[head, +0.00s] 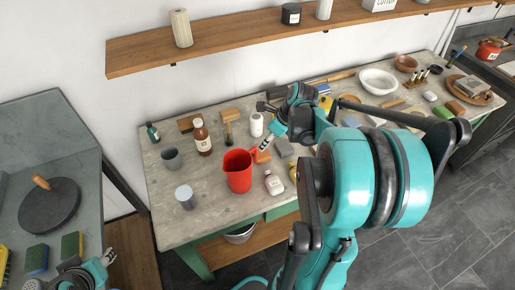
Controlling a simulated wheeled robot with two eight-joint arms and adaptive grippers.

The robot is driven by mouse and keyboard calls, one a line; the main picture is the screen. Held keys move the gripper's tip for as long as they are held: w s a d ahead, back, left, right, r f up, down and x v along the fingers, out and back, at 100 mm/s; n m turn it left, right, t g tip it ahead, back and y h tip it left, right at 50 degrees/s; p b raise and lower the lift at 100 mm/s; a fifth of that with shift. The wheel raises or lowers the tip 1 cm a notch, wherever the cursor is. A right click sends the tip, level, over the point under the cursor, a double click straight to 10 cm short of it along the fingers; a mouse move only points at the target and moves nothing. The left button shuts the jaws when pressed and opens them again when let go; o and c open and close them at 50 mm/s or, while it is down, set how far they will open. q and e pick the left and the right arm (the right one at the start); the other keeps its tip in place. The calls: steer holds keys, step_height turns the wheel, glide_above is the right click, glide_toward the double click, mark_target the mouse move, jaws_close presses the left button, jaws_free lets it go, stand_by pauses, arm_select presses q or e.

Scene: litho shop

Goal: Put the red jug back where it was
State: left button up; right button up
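The red jug (238,174) stands upright on the grey-topped worktable (222,222), near its front middle. Its open top faces up. My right gripper (264,147) is above the table, just right of and behind the jug's rim. Its fingertips are small in view, so I cannot tell whether they are open or shut, or whether they touch the jug. An orange piece (262,157) lies below the fingertips; I cannot tell if it belongs to the jug. My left gripper (108,258) is at the lower left, away from the jug, its finger state unclear.
Around the jug stand a brown bottle (202,139), a grey cup (172,159), a pale cylinder (185,197) and a white-capped bottle (274,183). A white bowl (379,81) is farther right. The table's front left has bare room. A shelf (240,36) runs above.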

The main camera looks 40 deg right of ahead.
steer(key=s+a+r+n+t, duration=0.1)
steer(key=s+a+n, duration=0.1)
steer(key=a+n, duration=0.5)
steer(key=s+a+r+n+t+h, duration=0.1)
steer(key=a+n, duration=0.6)
steer(key=n, duration=0.7)
steer(key=s+a+r+n+t+h, duration=0.1)
steer(key=s+a+r+n, duration=0.2)
steer(key=n, duration=0.8)
steer(key=s+a, duration=0.2)
steer(key=a, duration=0.2)
steer(key=shift+s, duration=0.2)
steer(key=shift+f, duration=0.1)
